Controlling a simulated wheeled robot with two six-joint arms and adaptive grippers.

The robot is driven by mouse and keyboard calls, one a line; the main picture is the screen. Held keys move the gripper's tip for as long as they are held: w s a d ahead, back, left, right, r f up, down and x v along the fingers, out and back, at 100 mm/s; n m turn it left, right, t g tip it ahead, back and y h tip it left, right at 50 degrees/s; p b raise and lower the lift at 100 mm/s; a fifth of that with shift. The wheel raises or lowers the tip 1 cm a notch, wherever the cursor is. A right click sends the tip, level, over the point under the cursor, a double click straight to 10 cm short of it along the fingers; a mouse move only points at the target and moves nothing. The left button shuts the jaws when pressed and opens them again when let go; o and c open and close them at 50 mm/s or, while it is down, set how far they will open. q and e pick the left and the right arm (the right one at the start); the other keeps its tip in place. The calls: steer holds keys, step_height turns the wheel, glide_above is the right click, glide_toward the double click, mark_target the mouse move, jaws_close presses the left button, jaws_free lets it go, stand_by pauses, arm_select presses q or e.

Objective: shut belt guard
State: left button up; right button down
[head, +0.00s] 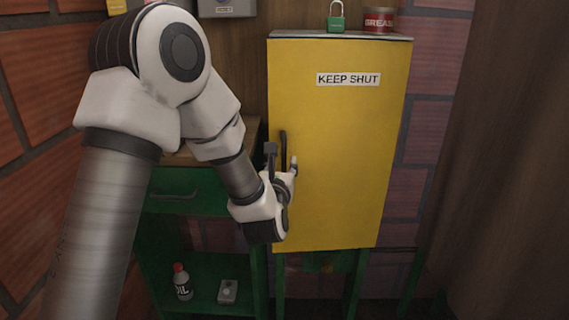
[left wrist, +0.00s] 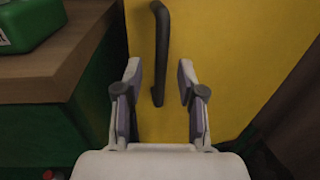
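The yellow belt guard (head: 340,150), labelled "KEEP SHUT", stands upright in the middle of the head view. Its front looks flat and nearly flush under the grey top; I cannot tell whether a small gap is left. A dark upright bar handle (head: 283,145) sits near its left edge. My left gripper (head: 282,160) is at the lower part of the handle. In the left wrist view the left gripper (left wrist: 160,75) has its fingers apart, with the handle (left wrist: 161,45) between and beyond the tips, touching neither finger visibly. My right gripper is not in view.
A green padlock (head: 336,18) and a red grease tin (head: 378,20) stand on top. A green bench with a wooden top (left wrist: 60,60) is close on the left. An oil bottle (head: 182,283) and a small grey box (head: 228,291) are on its lower shelf.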

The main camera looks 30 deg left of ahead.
mark_target(283, 160)
arm_select(q)
steer(key=shift+x, duration=1.55)
jaws_close()
steer(key=shift+w+a+f+b, duration=0.15)
steer(key=shift+w+a+b, duration=0.45)
steer(key=shift+w+a, duration=0.45)
steer(key=shift+w, duration=0.1)
steer(key=shift+r, duration=0.25)
steer(key=shift+c, duration=1.8)
jaws_free()
steer(key=o, duration=0.4)
steer(key=shift+w, duration=0.1)
steer(key=shift+c, duration=0.2)
steer(key=shift+f, duration=0.15)
